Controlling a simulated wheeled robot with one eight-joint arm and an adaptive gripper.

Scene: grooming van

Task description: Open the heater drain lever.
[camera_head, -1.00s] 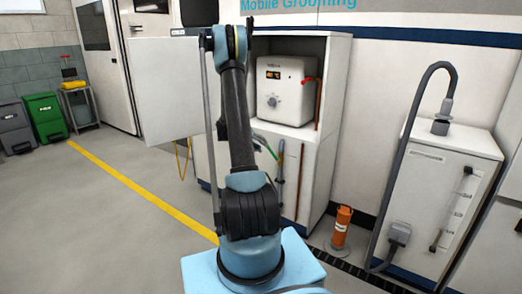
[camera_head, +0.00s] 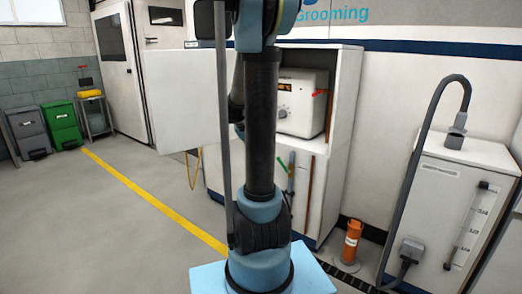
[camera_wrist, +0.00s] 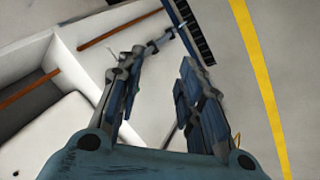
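The heater (camera_head: 300,105) is a white box with a knob and a small lit display, inside an open cabinet in the head view. My arm hides its left part. A red lever (camera_head: 319,92) shows at its upper right and a green lever (camera_head: 283,165) below it, beside a grey-blue pipe (camera_head: 291,172). I cannot tell which is the drain lever. In the wrist view my gripper (camera_wrist: 163,58) is open, its two fingers apart with nothing visible held. The white casing (camera_wrist: 75,140) lies at lower left there. The gripper is not visible in the head view.
The open cabinet door (camera_head: 182,98) stands left of my arm. An orange cylinder (camera_head: 352,241) stands on the floor right of the cabinet, near a white unit (camera_head: 450,205) with a grey hose. Floor left of the yellow line (camera_head: 150,200) is clear.

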